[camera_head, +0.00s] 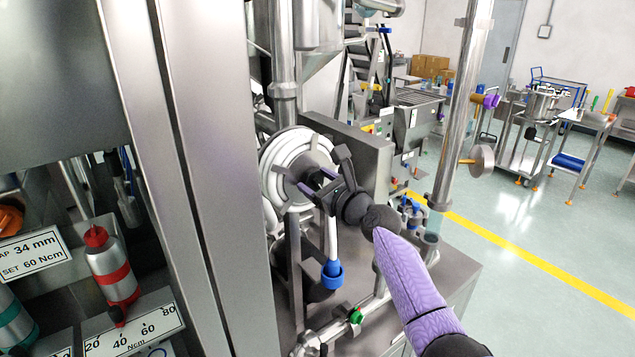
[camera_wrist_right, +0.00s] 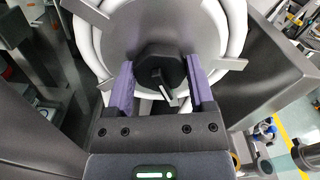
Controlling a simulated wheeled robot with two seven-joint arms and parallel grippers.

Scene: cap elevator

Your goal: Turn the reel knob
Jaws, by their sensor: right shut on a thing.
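The hose reel, wound with a white hose (camera_head: 282,165), is mounted on the steel machine in the middle of the head view. The dark faceted reel knob (camera_wrist_right: 158,64) sits at the reel's centre in the right wrist view. A small light lever or pointer (camera_wrist_right: 166,92) sticks out from its face. My right gripper (camera_head: 318,183) reaches the reel from the lower right and is shut on the knob, with one purple finger on each side. In the head view the gripper mostly hides the knob. My left gripper is not in view.
A blue-ended hose nozzle (camera_head: 332,274) hangs below the reel. A pipe with a green fitting (camera_head: 356,316) runs beneath. A tall steel panel (camera_head: 215,180) stands close on the left, a steel post (camera_head: 462,100) on the right. Open floor lies farther right.

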